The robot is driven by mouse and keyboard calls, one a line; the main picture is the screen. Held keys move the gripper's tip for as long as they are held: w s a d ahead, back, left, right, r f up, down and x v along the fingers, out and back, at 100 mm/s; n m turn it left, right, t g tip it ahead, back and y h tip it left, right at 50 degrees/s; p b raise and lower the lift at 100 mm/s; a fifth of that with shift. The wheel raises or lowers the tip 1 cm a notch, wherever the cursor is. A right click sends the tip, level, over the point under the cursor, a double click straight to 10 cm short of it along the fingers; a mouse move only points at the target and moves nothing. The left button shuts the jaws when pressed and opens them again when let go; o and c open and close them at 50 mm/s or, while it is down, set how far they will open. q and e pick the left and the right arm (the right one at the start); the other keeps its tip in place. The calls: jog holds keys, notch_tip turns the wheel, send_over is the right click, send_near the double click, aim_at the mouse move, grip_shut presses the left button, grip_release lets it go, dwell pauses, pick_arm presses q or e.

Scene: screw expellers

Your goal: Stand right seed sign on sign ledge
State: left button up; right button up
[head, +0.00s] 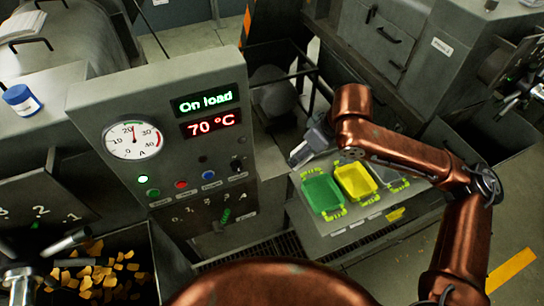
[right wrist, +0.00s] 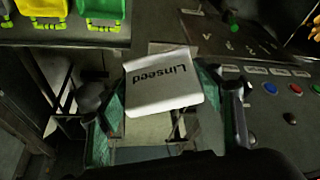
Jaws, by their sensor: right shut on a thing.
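In the right wrist view, the right gripper (right wrist: 165,100) is shut on a white sign (right wrist: 162,82) lettered "Linseed", which reads upside down there. The sign sits between the two fingers, clear of the bench. In the head view a pale edge of the sign (head: 299,155) shows beside the gripper. I cannot clearly pick out the sign ledge. My left gripper is not in view.
The cabinet (head: 85,100) reads "On load" and 70 °C. A bin of yellow pieces (head: 150,270) is lower left.

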jog(key=w+a+f+p, duration=0.1)
jog(key=w+a+f, duration=0.2)
jog(key=a+f, duration=0.1)
jog(key=w+a+f+p, duration=0.1)
jog(key=w+a+f, duration=0.3)
jog(key=shift+w+a+f, duration=0.1)
jog(key=shift+w+a, duration=0.1)
jog(key=shift+a, duration=0.1)
jog(key=shift+w+a+f, duration=0.2)
jog(key=shift+a+f, duration=0.1)
jog(key=shift+f, duration=0.15)
notch_tip(320, 180, down, 2)
jog(key=shift+f+p, duration=0.2)
jog(key=shift+p, duration=0.45)
jog(key=shift+w+f, duration=0.1)
jog(key=shift+f, duration=0.35)
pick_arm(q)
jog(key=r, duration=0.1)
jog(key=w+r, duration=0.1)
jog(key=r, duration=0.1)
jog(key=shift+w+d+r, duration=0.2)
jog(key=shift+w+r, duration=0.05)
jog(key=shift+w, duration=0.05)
pick_arm(e)
jog(key=shift+f, duration=0.1)
jog(key=o, duration=0.6)
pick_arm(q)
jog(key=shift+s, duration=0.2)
pick_arm(e)
jog(key=shift+o, duration=0.3)
